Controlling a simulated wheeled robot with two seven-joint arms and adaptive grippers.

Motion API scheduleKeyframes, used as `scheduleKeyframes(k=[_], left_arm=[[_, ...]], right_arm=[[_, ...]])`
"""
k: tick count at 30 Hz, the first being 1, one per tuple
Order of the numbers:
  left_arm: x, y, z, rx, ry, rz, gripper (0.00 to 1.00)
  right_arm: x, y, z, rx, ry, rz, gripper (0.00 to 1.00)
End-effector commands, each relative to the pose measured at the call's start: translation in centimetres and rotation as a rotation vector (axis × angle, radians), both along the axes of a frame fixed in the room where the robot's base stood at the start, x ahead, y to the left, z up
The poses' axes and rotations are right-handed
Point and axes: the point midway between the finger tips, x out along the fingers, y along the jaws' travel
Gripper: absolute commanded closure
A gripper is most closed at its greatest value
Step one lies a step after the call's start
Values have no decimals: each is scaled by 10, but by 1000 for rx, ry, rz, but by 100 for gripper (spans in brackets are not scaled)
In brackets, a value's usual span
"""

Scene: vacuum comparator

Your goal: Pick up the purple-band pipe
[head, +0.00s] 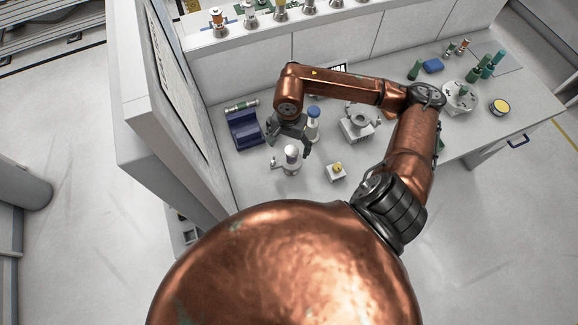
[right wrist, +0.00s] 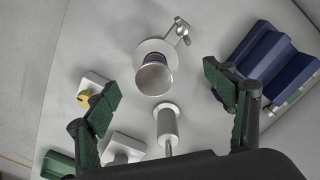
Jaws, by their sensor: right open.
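An upright pale metal pipe piece (head: 291,153) with a flange and a side fitting stands on the bench. My left gripper is not in view.
A blue cradle (head: 245,131) is at left, with a banded pipe (head: 241,105) lying behind it. A blue-topped cylinder (head: 314,114) stands close to my right gripper. A yellow-knobbed block (head: 336,172) and a metal stand (head: 359,129) are to the right. The bench front is clear.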

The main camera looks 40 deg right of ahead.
Motion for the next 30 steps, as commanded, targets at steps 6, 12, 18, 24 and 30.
scheduleKeyframes(k=[6,12,18,24,30], left_arm=[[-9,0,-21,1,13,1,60],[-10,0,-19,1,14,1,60],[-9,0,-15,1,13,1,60],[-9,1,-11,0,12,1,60],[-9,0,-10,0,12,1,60]], right_arm=[[0,-1,-24,0,6,-1,23],[-1,-1,-41,1,7,-3,23],[-5,-4,-62,2,9,-4,23],[-7,-7,-91,2,7,-3,23],[-6,-8,-100,-1,5,-1,23]])
